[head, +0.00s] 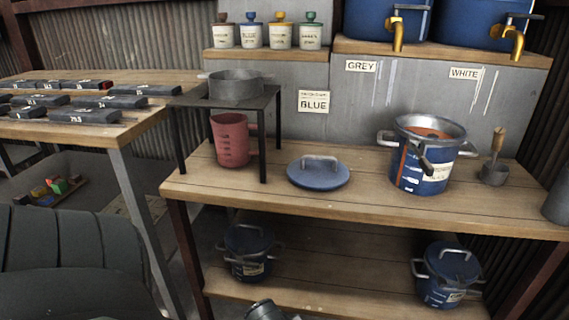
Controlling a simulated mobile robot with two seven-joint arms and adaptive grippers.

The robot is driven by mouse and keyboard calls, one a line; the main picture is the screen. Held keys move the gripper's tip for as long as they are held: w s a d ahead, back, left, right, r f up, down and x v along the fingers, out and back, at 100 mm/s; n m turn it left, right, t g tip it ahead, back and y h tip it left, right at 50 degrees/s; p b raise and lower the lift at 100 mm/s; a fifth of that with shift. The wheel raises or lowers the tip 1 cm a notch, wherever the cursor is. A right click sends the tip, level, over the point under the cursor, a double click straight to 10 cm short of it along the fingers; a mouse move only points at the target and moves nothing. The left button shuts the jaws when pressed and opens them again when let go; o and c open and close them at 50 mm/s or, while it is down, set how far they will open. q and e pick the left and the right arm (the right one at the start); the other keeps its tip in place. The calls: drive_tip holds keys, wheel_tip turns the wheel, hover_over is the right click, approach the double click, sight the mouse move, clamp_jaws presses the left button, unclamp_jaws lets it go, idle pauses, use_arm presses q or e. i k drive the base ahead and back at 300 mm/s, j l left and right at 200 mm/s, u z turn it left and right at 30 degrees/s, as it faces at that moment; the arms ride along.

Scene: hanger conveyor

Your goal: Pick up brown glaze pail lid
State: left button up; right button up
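A round blue lid (318,173) with a grey bar handle lies flat, handle up, on the wooden workbench. To its right stands an open blue pail (409,172) with a metal rim, side handles and an orange-brown drip; orange-brown glaze (430,132) shows inside. Its label is partly covered by a dark tool hanging at its front. The loose lid is apart from the pail, and nothing is touching its handle. Neither gripper's fingers show; a dark grey rounded part at the bottom edge may belong to my arm.
A black stand (188,102) holds a grey pot (236,85), with a red jug (231,139) beneath. Lidded pails (248,252) (447,273) occupy the lower shelf (330,290). The bench front before the lid is clear.

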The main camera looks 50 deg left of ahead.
sight(311, 172)
drive_tip(key=u, duration=1.8)
